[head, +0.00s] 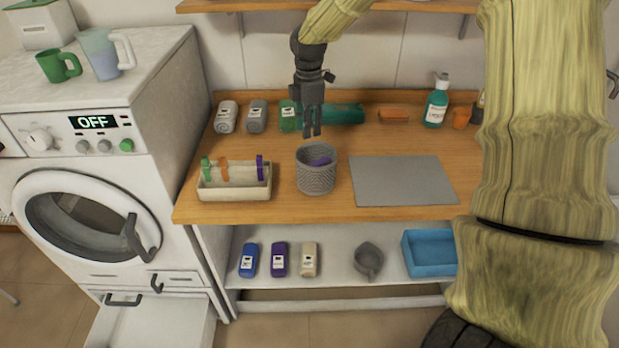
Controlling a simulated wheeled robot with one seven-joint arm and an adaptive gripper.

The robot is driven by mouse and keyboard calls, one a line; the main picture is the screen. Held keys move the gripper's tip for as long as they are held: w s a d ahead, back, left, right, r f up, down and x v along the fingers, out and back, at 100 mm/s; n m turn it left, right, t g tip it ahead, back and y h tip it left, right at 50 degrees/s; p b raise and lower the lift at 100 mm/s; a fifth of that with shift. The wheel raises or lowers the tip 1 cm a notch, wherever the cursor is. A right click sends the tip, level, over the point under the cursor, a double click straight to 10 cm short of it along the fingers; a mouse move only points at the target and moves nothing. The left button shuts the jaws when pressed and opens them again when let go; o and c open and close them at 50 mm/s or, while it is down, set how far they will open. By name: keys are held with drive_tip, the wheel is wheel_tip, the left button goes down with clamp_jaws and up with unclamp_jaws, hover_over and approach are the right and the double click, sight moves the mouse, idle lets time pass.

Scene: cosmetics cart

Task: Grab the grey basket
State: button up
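The grey basket (317,178) is a small round woven basket standing upright on the wooden top of the cart, left of the grey mat. My gripper (312,132) points down and appears just above and behind the basket's rim. The fingers look apart from the basket, but the exact height is hard to judge. The fingers show a narrow gap between them with nothing visible in it.
A cream box (234,192) with coloured clips stands close left of the basket. Several bottles (257,117) and a green item (345,114) line the back. The grey mat (403,181) is bare. A washing machine (105,120) stands left. A lower shelf (330,265) holds bottles and a blue tray.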

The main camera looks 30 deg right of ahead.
drive_tip(key=shift+d+f, duration=0.1)
drive_tip(key=shift+f, duration=0.45)
drive_tip(key=p, duration=0.1)
hover_over(308, 156)
wheel_tip(308, 156, down, 5)
drive_tip(key=shift+w+f+p, duration=0.1)
drive_tip(key=shift+f+p, duration=0.2)
drive_tip(key=shift+p, duration=0.05)
drive_tip(key=shift+f+p, duration=0.75)
drive_tip(key=shift+f, duration=1.55)
drive_tip(key=shift+d, duration=0.1)
drive_tip(key=shift+c, duration=0.2)
clamp_jaws()
